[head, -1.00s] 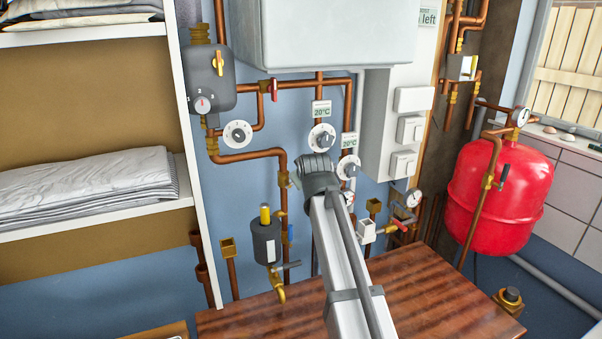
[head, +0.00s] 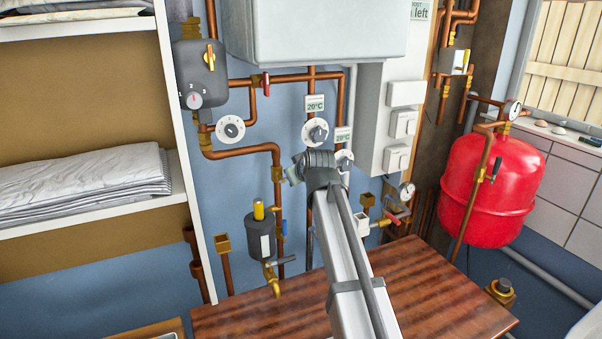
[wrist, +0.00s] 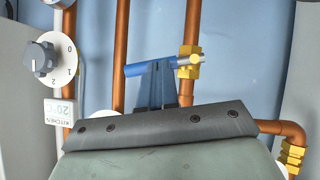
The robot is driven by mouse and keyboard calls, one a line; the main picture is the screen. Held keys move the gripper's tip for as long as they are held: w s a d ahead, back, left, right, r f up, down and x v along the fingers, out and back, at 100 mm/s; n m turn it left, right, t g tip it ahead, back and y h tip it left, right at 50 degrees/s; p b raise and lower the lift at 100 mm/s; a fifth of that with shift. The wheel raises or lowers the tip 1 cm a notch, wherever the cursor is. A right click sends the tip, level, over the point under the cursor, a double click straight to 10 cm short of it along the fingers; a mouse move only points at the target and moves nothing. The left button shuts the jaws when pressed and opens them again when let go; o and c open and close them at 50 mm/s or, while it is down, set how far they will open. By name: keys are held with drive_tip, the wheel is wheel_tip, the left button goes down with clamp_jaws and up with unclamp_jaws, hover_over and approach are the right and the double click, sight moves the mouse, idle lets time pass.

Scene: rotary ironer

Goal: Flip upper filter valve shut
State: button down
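The upper filter valve is a brass fitting (head: 278,174) on a copper pipe above the dark filter (head: 262,240). In the wrist view, which looks upside down, its blue lever (wrist: 142,68) lies crosswise to the upright pipe, its silver stem at the brass body (wrist: 189,64). My gripper (wrist: 160,68) has its two slim dark-blue fingers close together, tips overlapping the middle of the lever. Touch with the lever cannot be told. In the head view my wrist hides the fingers and lever.
A dial with a kitchen label (wrist: 50,59) is close at the left in the wrist view. Copper pipes surround my gripper. A wooden top (head: 250,316) lies below, a shelf with linen (head: 80,185) at left, a red tank (head: 490,185) at right.

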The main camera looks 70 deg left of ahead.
drive_tip(key=shift+s, duration=0.1)
idle(0.3)
drive_tip(key=v, duration=1.4)
drive_tip(key=shift+f, duration=0.15)
